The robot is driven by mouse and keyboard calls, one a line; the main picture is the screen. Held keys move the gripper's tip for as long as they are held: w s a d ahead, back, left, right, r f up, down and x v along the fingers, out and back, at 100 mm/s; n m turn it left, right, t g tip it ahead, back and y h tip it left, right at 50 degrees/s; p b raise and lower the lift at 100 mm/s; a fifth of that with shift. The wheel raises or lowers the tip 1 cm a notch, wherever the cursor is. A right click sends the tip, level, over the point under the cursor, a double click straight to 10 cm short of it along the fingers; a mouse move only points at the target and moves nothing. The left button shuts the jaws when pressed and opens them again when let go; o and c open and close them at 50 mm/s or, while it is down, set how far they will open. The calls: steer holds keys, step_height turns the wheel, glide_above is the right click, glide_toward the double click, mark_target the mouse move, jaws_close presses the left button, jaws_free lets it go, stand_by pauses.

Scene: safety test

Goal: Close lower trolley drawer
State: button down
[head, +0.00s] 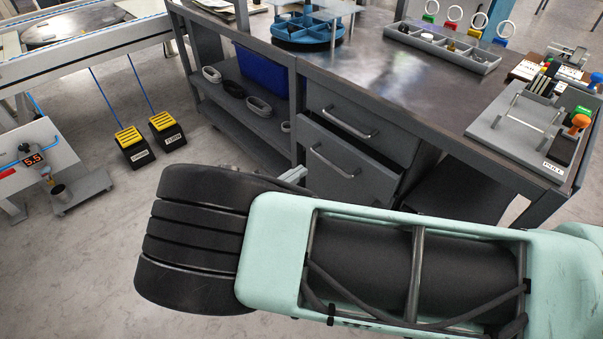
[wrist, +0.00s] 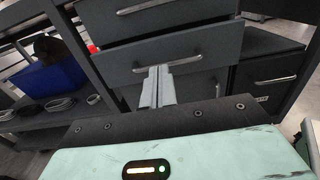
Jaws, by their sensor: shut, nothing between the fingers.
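The lower drawer (head: 358,178) is a dark grey front with a pale bar handle in the bench's drawer unit. It stands out a little past the upper drawer (head: 375,128). My gripper (head: 296,174) is mostly hidden behind my arm in the head view; only its pale fingers show, left of the lower drawer. In the wrist view my gripper (wrist: 160,72) is shut and empty, its fingertips in front of a drawer front (wrist: 195,52), overlapping its bar handle. I cannot tell whether they touch.
A shelf (head: 245,122) with a blue bin (head: 263,72) and several grey rings lies left of the drawers. The bench top (head: 370,65) carries trays and fixtures. Two yellow-topped pedals (head: 130,140) stand on the floor at left. Open floor lies before the bench.

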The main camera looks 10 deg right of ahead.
mark_target(339, 146)
steer(key=b+x, duration=0.2)
steer(key=x, duration=0.9)
steer(key=shift+d, duration=0.1)
steer(key=shift+w+d, duration=0.15)
steer(key=shift+w, duration=0.05)
